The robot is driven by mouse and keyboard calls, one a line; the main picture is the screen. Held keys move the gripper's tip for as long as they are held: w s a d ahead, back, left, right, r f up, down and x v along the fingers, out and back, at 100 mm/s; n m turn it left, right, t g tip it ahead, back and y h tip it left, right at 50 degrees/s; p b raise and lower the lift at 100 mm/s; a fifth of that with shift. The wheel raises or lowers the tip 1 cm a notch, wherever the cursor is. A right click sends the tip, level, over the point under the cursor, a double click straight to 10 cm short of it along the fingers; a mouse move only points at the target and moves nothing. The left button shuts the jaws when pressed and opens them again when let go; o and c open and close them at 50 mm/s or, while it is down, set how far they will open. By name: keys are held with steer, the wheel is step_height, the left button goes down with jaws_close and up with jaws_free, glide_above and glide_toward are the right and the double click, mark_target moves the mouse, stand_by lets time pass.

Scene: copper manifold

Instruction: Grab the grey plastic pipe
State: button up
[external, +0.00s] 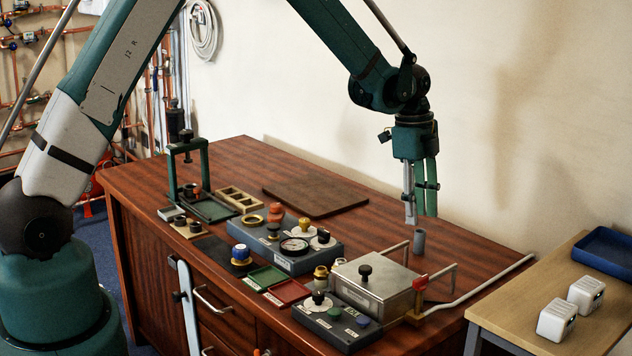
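A short grey pipe piece (419,243) stands upright on the brown wooden worktop, behind the metal box. My gripper (420,217) hangs above it, pointing straight down. Its fingertips are a little above the pipe's top and do not appear to touch it. The fingers look apart, with a narrow gap and nothing visible between them. The pipe's foot shows close to the box's rear side.
A long pale pipe (480,286) runs along the right edge. The worktop behind is mostly clear, with a brown board (315,197).

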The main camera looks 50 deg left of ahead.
mark_target(420, 239)
steer(key=shift+d+f+b, duration=0.15)
steer(key=shift+f+b, duration=0.15)
steer(key=shift+f, duration=1)
steer(key=shift+d+f+b, duration=0.25)
steer(key=shift+f+b, duration=0.2)
steer(key=shift+f, duration=0.85)
steer(key=shift+d+f+b, duration=0.2)
steer(key=shift+f+b, duration=0.2)
steer(key=shift+f, duration=0.9)
steer(key=c, duration=0.8)
